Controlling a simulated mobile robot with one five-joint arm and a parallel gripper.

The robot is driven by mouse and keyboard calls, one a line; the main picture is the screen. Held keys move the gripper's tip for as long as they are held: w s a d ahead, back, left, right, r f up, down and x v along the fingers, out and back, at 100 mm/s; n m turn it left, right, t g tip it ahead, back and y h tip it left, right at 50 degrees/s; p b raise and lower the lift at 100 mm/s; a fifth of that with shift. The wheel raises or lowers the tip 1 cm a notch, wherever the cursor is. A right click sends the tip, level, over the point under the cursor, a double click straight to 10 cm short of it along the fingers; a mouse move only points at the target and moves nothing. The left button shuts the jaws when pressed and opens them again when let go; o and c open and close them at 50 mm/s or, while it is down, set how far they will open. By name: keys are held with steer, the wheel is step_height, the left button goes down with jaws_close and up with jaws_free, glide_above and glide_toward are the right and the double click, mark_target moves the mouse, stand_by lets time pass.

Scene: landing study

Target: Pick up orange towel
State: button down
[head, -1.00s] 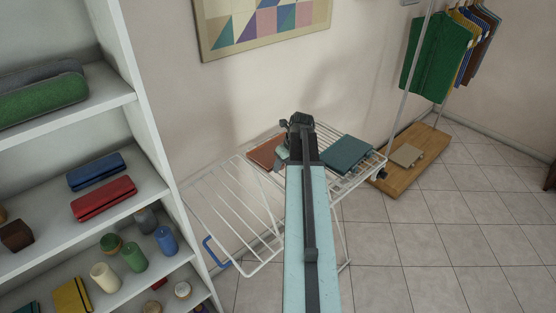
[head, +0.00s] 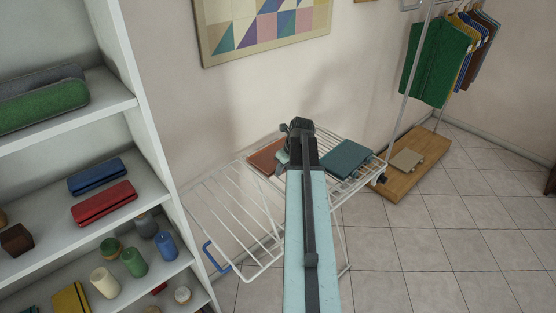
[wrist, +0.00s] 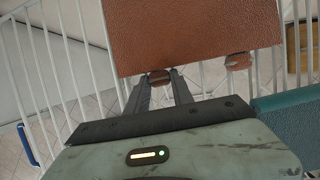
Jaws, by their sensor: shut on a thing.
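The orange towel (head: 267,157) is a flat, folded, brown-orange piece on the white drying rack, just left of my arm's end in the head view. In the wrist view the orange towel (wrist: 200,32) fills the upper middle, with its near edge at my fingertips. My gripper (wrist: 160,80) is shut on the towel at that edge, and a small bit of brown shows between the fingertips. Whether the towel is clear of the rack bars I cannot tell. In the head view my arm hides the fingers and part of the towel's right side.
A teal folded towel (head: 346,158) lies on the rack just right of my arm. The white rack (head: 240,215) has an open wing at left. A shelf unit (head: 140,110) stands at left, a clothes rail with a wooden base (head: 415,165) at right. Tiled floor is free at right.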

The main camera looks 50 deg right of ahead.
steer(key=shift+r+p, duration=3.45)
steer(key=shift+r, duration=0.1)
steer(key=shift+f, duration=0.1)
